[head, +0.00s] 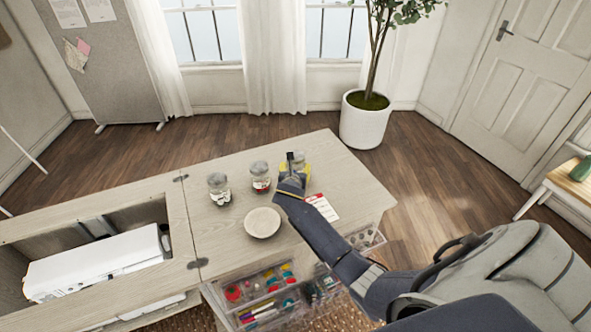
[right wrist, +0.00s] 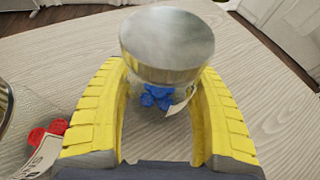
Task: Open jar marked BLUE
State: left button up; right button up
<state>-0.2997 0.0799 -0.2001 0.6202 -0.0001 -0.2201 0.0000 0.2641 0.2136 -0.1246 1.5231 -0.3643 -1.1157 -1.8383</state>
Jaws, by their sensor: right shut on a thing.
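The jar with blue pieces (right wrist: 158,97) stands on the table top and has a silvery round lid (right wrist: 167,35). My right gripper (right wrist: 165,75) has its yellow fingers on either side of this jar and is shut on it, near the lid. Whether the fingers press the lid or the glass just below is hard to tell. The lid is on the jar. In the head view my right gripper (head: 293,172) mostly hides this jar. I cannot read its label. My left gripper is not in view.
A jar with red pieces (head: 261,180) stands just left of my right gripper, and another jar (head: 219,190) farther left. A pale bowl (head: 262,223) and a card (head: 322,207) lie nearer. Below are open drawers (head: 265,300) of sewing supplies. The table's back right is clear.

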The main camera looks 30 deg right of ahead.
jog(key=shift+r, duration=0.15)
notch_tip(320, 180, up, 20)
dwell(0.6)
jog(key=o, duration=0.9)
jog(key=c, duration=1.1)
jog(key=shift+o, duration=0.2)
jog(key=shift+f, duration=0.2)
